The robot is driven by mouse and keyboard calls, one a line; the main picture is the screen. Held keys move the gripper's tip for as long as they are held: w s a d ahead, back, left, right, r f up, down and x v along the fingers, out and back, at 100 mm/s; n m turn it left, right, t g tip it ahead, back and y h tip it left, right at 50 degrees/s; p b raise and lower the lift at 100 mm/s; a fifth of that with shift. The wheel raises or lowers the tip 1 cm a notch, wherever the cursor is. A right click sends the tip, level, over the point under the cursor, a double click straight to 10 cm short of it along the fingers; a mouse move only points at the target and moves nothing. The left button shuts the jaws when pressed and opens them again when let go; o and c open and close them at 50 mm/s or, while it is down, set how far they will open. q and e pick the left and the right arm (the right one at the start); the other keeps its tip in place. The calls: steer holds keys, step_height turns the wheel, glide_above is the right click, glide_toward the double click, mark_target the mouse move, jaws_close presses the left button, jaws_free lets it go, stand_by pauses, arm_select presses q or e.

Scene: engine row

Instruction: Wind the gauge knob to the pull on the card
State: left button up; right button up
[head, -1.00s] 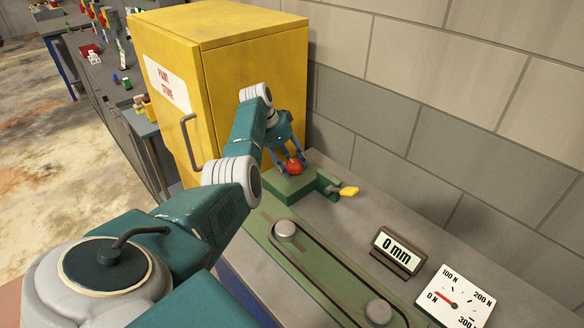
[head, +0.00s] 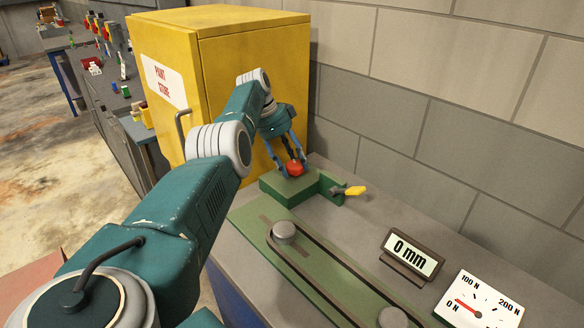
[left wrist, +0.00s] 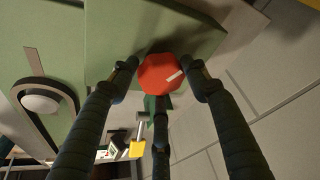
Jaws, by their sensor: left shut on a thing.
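The red faceted knob (head: 295,169) sits on a green block (head: 287,187) beside the yellow cabinet. My left gripper (head: 291,163) is shut on it from above. In the left wrist view the knob (left wrist: 158,72) shows a pale mark on its right side, with dark fingers around it. The white dial (head: 482,306) at the lower right is cut by the frame edge; its red needle points near 0 N. I cannot make out a card naming a pull. My right gripper is not in view.
A yellow-handled lever (head: 352,190) sticks out right of the block. A belt (head: 330,277) runs around two grey pulleys on the green plate. The paint store cabinet (head: 255,60) stands close to my left arm. A block wall lies behind the bench.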

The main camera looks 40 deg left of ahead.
arm_select(q)
steer(key=shift+w+r, duration=0.35)
steer(key=shift+r, duration=0.1)
steer(key=o, duration=1.1)
steer(key=shift+w, duration=0.1)
steer(key=shift+d+f, duration=0.15)
steer(key=shift+f, duration=0.05)
steer(key=shift+s+f, duration=0.1)
steer(key=shift+s, duration=0.1)
steer(key=v, duration=0.7)
steer(key=shift+r, duration=0.25)
